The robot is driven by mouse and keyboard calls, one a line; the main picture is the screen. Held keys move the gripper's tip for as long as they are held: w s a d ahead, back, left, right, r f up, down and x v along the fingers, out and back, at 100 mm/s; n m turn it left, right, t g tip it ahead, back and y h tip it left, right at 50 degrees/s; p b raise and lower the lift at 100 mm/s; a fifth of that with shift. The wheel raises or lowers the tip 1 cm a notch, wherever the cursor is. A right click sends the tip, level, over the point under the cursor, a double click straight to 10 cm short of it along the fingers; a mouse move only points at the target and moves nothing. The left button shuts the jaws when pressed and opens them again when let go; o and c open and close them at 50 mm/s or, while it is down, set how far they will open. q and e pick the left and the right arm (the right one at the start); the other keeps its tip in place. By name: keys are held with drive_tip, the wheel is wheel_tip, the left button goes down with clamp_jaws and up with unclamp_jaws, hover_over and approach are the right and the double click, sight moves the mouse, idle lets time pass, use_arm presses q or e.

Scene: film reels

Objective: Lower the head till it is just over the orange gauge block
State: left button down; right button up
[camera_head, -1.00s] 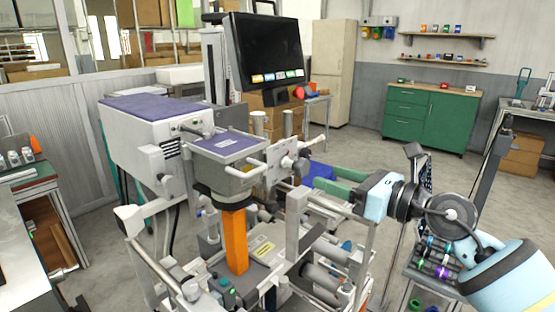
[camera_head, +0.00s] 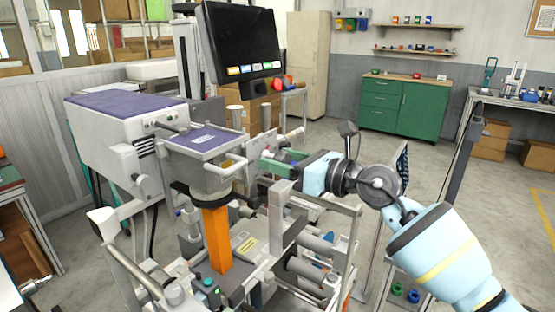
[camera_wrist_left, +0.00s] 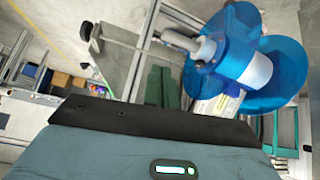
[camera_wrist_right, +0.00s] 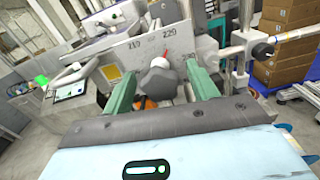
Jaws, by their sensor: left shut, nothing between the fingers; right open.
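The orange gauge block (camera_head: 217,240) stands upright below the head (camera_head: 205,165), a grey box with a purple top and a dark ring underneath. Any gap between them cannot be told from this angle. My right gripper (camera_head: 270,165) is open beside the head's front plate. In the right wrist view its green fingers (camera_wrist_right: 162,88) stand on either side of a grey knob (camera_wrist_right: 158,76) with a red pointer, on a plate (camera_wrist_right: 120,65) marked 210, 220 and 230. Contact with the knob is unclear. My left gripper (camera_wrist_left: 163,88) is shut and empty, outside the head view.
A black monitor (camera_head: 240,45) stands behind the machine. A blue reel-like part (camera_wrist_left: 285,60) is close to my left gripper in the left wrist view. Metal rails and posts (camera_head: 281,215) surround the block. A green cabinet (camera_head: 404,103) stands far back, with open floor before it.

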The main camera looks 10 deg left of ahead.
drive_tip(key=shift+w+a, duration=0.25)
drive_tip(key=shift+a, duration=0.45)
drive_tip(key=shift+c, duration=0.2)
drive_tip(key=c, duration=0.9)
drive_tip(key=shift+c, duration=0.2)
drive_tip(key=shift+f+n, duration=0.1)
drive_tip(key=shift+n, duration=0.2)
